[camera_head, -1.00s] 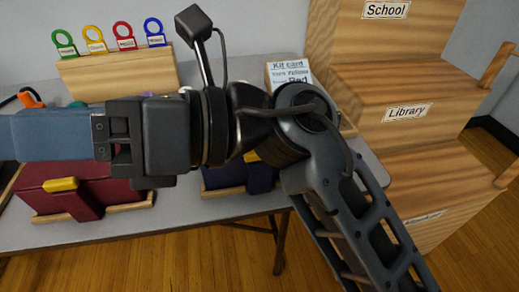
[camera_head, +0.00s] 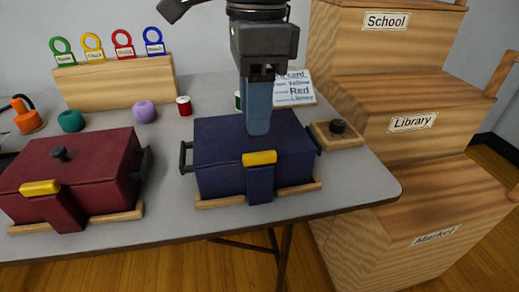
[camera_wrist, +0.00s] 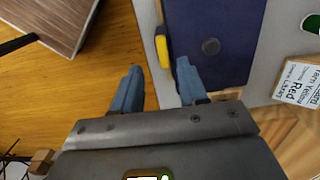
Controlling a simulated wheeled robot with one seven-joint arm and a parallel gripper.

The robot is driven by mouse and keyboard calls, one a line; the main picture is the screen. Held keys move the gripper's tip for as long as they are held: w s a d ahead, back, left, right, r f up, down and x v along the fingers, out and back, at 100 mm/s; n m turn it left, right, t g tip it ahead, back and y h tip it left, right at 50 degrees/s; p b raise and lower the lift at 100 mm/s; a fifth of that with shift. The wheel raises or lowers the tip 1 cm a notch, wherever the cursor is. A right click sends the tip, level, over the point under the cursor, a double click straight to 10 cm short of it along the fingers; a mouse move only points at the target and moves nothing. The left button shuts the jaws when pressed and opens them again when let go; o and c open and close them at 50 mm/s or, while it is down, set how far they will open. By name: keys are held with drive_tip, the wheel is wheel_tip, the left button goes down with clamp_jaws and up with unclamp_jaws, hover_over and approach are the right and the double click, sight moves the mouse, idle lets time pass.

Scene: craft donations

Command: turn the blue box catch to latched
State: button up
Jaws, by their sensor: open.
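The blue box (camera_head: 215,150) stands on the table in the head view, its lid down. Its yellow catch (camera_head: 259,158) lies crosswise at the top of a dark blue front strap (camera_head: 260,185). My gripper (camera_head: 258,130) points down over the lid, just behind the catch in the picture, and hides the lid knob. In the wrist view my gripper (camera_wrist: 157,82) has its two blue fingers apart with nothing between them. There the yellow catch (camera_wrist: 162,48) appears just beyond the fingertips, beside the lid with its round knob (camera_wrist: 211,46). I see no contact with the catch.
A red box (camera_head: 85,165) with a yellow catch (camera_head: 40,188) stands at left. Yarn balls, a spool (camera_head: 184,105) and a tag rack (camera_head: 115,83) are behind. A kit card (camera_head: 295,88) and a knobbed wooden block (camera_head: 337,133) stand right, near the stepped shelf (camera_head: 415,110).

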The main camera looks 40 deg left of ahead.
sight(259, 154)
drive_tip(key=shift+w+d, duration=0.15)
drive_tip(key=shift+w, duration=0.2)
drive_tip(key=shift+f, duration=0.25)
wheel_tip(259, 154, down, 7)
drive_tip(key=shift+r+b, duration=0.1)
drive_tip(key=shift+b, duration=0.6)
clamp_jaws()
